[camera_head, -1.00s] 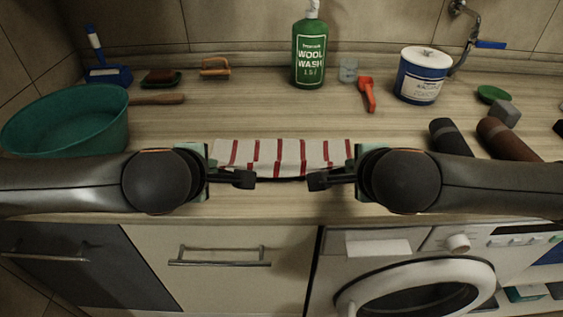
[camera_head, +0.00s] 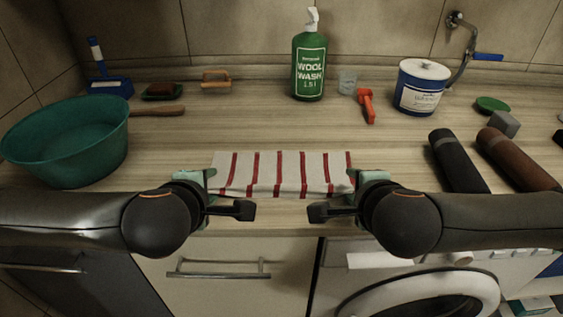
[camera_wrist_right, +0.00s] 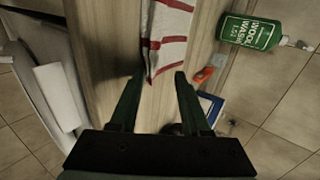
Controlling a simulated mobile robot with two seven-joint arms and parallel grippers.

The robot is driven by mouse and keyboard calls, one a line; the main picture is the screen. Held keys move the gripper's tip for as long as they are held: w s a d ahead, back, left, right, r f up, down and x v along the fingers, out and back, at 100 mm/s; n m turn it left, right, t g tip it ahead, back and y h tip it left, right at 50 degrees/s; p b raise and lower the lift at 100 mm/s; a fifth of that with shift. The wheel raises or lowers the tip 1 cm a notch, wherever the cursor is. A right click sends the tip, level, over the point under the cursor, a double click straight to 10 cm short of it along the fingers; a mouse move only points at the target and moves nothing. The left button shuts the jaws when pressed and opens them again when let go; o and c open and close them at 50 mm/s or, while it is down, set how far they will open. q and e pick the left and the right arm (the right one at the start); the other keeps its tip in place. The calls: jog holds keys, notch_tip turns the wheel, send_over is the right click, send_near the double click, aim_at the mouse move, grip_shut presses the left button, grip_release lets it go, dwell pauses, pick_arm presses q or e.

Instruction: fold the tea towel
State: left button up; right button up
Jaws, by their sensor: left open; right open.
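The tea towel (camera_head: 283,174), white with red stripes, lies on the worktop as a wide, short strip along the counter's front part. It also shows in the right wrist view (camera_wrist_right: 172,30), with its near end just beyond the fingers. My left gripper (camera_head: 232,196) is open and empty at the towel's front left corner. My right gripper (camera_head: 333,198) is open and empty at its front right corner. In the right wrist view the right gripper's two fingers (camera_wrist_right: 155,95) stand apart with nothing between them. Whether the fingers touch the cloth I cannot tell.
A teal basin (camera_head: 66,140) stands at the left. A green wool wash bottle (camera_head: 309,66) and a blue-white tub (camera_head: 421,88) stand behind, with a red-orange tool (camera_head: 366,105) between. Dark rolls (camera_head: 457,160) lie at the right. The worktop behind the towel is clear.

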pick_arm(q)
jog(key=shift+o, duration=0.4)
pick_arm(e)
jog(key=shift+o, duration=0.4)
pick_arm(q)
jog(key=shift+r, duration=0.25)
pick_arm(e)
jog(key=shift+r, duration=0.25)
pick_arm(q)
jog(key=s+r, duration=0.6)
jog(key=r, duration=0.2)
jog(key=shift+r, duration=0.3)
pick_arm(e)
jog(key=s+r, duration=0.6)
jog(key=r, duration=0.2)
jog(key=shift+r, duration=0.3)
